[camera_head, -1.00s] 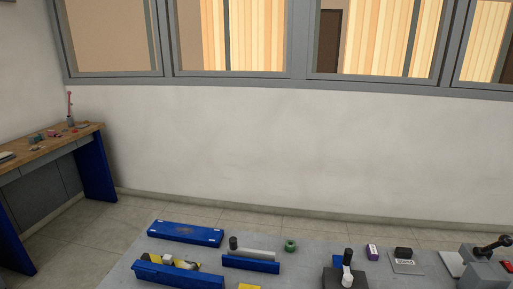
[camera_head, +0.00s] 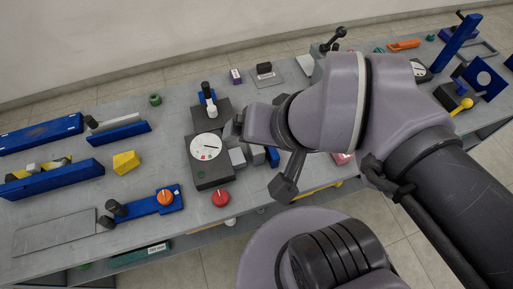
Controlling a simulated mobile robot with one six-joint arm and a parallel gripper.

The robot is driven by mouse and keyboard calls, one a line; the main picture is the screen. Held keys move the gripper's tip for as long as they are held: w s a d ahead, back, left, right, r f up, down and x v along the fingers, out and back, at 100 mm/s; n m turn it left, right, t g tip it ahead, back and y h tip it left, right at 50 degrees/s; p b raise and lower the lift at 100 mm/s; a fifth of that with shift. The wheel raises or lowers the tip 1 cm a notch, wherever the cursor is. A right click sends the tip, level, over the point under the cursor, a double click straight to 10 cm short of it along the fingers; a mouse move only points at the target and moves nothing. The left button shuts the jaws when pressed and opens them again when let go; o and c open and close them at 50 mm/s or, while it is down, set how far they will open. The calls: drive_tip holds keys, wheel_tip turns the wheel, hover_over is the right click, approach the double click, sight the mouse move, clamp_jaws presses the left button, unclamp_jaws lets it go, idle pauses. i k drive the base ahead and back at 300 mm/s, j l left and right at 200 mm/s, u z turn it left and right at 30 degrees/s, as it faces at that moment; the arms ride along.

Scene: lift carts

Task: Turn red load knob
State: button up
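The red load knob (camera_head: 220,198) is a round red knob at the front edge of the grey bench, just below a dark box with a white dial (camera_head: 206,147). The knob is in plain view and nothing touches it. My arm crosses the picture from the right. A dark part at its end, which seems to be my gripper (camera_head: 286,187), hangs to the right of the knob, apart from it in the picture. Its fingers cannot be made out clearly, and I see nothing held in it.
An orange knob (camera_head: 165,197) on a blue fixture lies left of the red knob. A yellow block (camera_head: 126,161) and blue trays stand further left. A dark stand with a white-and-black lever (camera_head: 211,107) is behind the dial. Small grey blocks (camera_head: 237,158) sit beside the dial box.

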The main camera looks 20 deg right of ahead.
sight(220, 197)
drive_tip(key=u, duration=0.85)
drive_tip(key=k+l+u, duration=0.15)
drive_tip(key=l, duration=0.2)
drive_tip(key=l+u, duration=0.15)
drive_tip(key=l, duration=0.2)
drive_tip(key=k+l+u, duration=0.1)
drive_tip(key=k+l, duration=0.1)
drive_tip(key=l, duration=0.1)
